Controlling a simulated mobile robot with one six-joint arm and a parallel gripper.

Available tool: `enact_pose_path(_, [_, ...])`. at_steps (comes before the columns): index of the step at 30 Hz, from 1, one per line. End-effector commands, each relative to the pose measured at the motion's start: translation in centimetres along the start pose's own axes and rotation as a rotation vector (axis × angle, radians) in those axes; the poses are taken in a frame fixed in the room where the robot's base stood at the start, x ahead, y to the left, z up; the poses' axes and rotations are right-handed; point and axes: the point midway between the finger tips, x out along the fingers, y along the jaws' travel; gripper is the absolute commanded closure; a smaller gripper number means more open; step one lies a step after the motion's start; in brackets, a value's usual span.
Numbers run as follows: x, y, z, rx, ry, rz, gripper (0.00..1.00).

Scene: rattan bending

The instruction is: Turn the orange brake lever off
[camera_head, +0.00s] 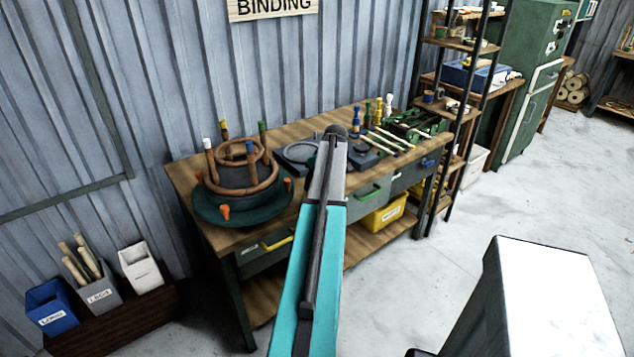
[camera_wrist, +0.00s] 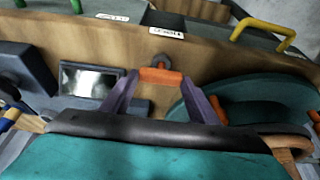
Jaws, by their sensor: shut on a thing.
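The orange brake lever (camera_wrist: 160,76) is a short bar on a small dark mount at the wooden bench's edge, in the wrist view. The two purple fingers of my gripper (camera_wrist: 160,80) are at its two ends, shut on it. The lever runs crosswise between the fingertips. In the head view my arm covers this part of the bench, so the lever and the gripper are hidden there. The round dark green turntable (camera_head: 203,208) with the rattan ring frame (camera_head: 245,188) stands left of my arm; the turntable (camera_wrist: 262,105) is right of the gripper in the wrist view.
The wooden bench (camera_head: 190,180) stands against a metal wall. Tools and clamps (camera_head: 415,125) fill its right end. A yellow drawer handle (camera_wrist: 263,32) sticks out from the front. A yellow bin (camera_head: 383,215) is below. Small bins (camera_head: 48,305) stand left; the floor at right is open.

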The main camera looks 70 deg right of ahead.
Motion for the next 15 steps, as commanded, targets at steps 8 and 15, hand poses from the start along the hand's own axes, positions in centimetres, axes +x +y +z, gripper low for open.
enact_pose_path(8, [-0.02, 0.2, 0.6, 0.002, -0.012, 0.001, 0.4])
enact_pose_path(15, [-0.02, 0.13, 0.33, 0.002, -0.007, 0.001, 0.27])
